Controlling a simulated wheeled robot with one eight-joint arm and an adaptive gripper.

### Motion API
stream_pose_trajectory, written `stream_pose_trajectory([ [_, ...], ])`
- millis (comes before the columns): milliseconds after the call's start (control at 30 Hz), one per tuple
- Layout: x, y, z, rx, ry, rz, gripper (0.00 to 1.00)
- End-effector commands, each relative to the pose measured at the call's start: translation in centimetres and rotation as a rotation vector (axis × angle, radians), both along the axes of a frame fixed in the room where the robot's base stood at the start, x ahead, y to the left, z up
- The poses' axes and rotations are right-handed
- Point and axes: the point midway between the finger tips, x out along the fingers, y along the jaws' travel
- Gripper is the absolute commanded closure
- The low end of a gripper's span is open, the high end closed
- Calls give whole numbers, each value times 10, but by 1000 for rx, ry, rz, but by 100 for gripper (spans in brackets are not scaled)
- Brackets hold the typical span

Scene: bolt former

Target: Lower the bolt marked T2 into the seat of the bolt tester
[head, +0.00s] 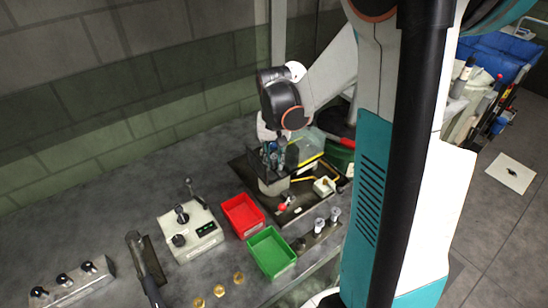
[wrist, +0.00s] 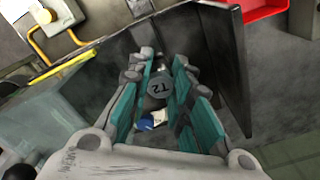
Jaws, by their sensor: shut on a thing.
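The bolt marked T2 (wrist: 158,88) shows in the wrist view as a dark grey round head between the teal-padded fingers. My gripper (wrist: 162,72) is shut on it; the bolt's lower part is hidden. In the head view my gripper (head: 272,160) is above the grey machine body (head: 272,185) in the dark tray, and the bolt is too small to make out. A pale box with knobs, a lever and a green display (head: 190,231) stands left of the bins; I cannot tell for certain whether it is the bolt tester. No seat is clearly visible.
A red bin (head: 242,208) and a green bin (head: 271,243) stand right of the pale box. Several brass pieces (head: 220,290) lie near the front edge. In the wrist view, dark upright panels (wrist: 228,65) stand close beside the fingers, and a yellow pipe (wrist: 38,52) is at upper left.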

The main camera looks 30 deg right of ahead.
Motion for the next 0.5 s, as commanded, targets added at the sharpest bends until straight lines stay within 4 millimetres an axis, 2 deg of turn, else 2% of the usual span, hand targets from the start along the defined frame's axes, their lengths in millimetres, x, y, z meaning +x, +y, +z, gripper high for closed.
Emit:
stream_pose_trajectory([
  [67, 0, 0, -1, 0, 0, 0, 100],
  [100, 0, 0, -1, 0, 0, 0, 79],
  [200, 0, 0, -1, 0, 0, 0, 58],
  [500, 0, 0, -1, 0, 0, 0, 58],
])
